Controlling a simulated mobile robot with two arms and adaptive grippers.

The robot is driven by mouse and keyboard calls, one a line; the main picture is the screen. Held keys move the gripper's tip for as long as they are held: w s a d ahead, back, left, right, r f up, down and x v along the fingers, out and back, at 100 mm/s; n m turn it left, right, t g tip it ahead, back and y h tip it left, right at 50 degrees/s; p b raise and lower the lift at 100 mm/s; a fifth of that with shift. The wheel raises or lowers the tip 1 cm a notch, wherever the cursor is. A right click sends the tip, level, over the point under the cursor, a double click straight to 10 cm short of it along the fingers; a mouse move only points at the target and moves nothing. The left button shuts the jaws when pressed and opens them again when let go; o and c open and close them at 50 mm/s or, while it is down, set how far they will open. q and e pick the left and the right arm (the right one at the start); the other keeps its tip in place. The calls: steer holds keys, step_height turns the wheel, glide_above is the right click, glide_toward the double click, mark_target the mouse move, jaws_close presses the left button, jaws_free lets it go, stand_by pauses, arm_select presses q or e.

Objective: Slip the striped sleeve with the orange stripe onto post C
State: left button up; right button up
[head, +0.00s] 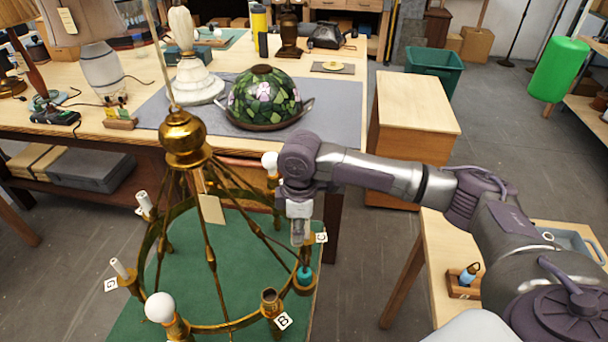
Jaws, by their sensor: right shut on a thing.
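My right gripper (298,232) points down at the right side of the brass chandelier ring (210,329). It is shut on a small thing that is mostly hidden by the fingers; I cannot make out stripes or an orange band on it. The white C tag (321,238) hangs just right of the fingertips. Post C itself is hidden or too small to tell behind the gripper. Just below the fingertips, a teal piece (304,274) sits in a brass cup on the ring. My left gripper is not in view.
The B tag (283,320) hangs beside a brass cup at the front, another tag (110,284) at the left. Bulbs (160,307) and pale candle sleeves (145,204) stand on the ring. A stained-glass shade (264,98) lies behind. A wooden holder (463,288) stands on the right bench.

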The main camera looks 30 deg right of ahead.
mark_target(307, 225)
steer(key=w+d+r+n+p, duration=0.1)
steer(key=n+p, duration=0.1)
steer(key=w+d+r+n+p, duration=0.1)
steer(key=w+d+n+p, duration=0.1)
steer(key=n, duration=0.1)
steer(key=w+d+r+n+p, duration=0.1)
steer(key=n+p, duration=0.1)
steer(key=n, duration=0.1)
steer(key=shift+w+d+p, duration=0.2)
steer(key=shift+w+p, duration=0.15)
steer(key=shift+p, duration=0.05)
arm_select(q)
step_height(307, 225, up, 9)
arm_select(e)
steer(key=shift+w+d+f+n, duration=0.15)
steer(key=shift+d+f+n, duration=0.1)
steer(key=shift+n, duration=0.55)
step_height(307, 225, down, 8)
steer(key=b, duration=0.8)
steer(key=shift+r, duration=0.1)
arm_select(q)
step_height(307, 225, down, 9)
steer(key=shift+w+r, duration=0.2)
arm_select(e)
steer(key=shift+f, duration=0.8)
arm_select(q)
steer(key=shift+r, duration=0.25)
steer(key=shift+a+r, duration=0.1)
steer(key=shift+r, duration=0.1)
